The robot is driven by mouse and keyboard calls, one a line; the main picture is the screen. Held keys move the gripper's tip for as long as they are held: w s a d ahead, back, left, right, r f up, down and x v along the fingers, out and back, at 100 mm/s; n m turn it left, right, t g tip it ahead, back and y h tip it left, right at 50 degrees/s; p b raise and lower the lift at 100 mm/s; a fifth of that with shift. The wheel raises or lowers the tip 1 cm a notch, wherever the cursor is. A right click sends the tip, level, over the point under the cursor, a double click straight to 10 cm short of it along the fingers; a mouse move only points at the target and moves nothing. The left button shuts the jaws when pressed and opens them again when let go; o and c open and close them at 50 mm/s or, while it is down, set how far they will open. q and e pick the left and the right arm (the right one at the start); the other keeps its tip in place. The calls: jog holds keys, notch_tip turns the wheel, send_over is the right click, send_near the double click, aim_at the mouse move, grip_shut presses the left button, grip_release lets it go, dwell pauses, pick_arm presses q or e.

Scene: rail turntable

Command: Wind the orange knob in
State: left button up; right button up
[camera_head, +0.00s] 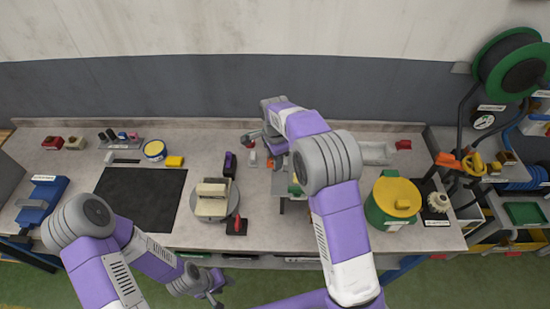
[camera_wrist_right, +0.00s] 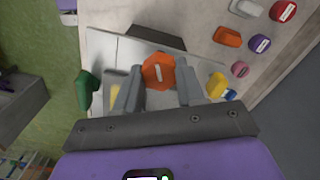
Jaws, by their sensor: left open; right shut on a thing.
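The orange knob (camera_wrist_right: 158,71) has flat sides and a pale mark on its face. It shows in the right wrist view above a grey plate (camera_wrist_right: 112,52). My right gripper (camera_wrist_right: 157,76) is shut on it, one finger on each side. In the head view my right gripper (camera_head: 268,143) is over the back middle of the bench, and the knob cannot be made out clearly there. My left gripper (camera_head: 212,290) is open and empty, low in front of the bench's front edge.
In the right wrist view a green knob (camera_wrist_right: 86,91) and a yellow knob (camera_wrist_right: 216,85) flank the fingers. In the head view a turntable with a pale block (camera_head: 211,200), a black mat (camera_head: 135,205) and a green pot with yellow lid (camera_head: 397,197) stand on the bench.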

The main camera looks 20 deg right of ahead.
jog(key=o, duration=1)
jog(key=shift+o, duration=0.2)
jog(key=shift+r, duration=0.1)
notch_tip(320, 180, up, 8)
jog(key=shift+f, duration=0.25)
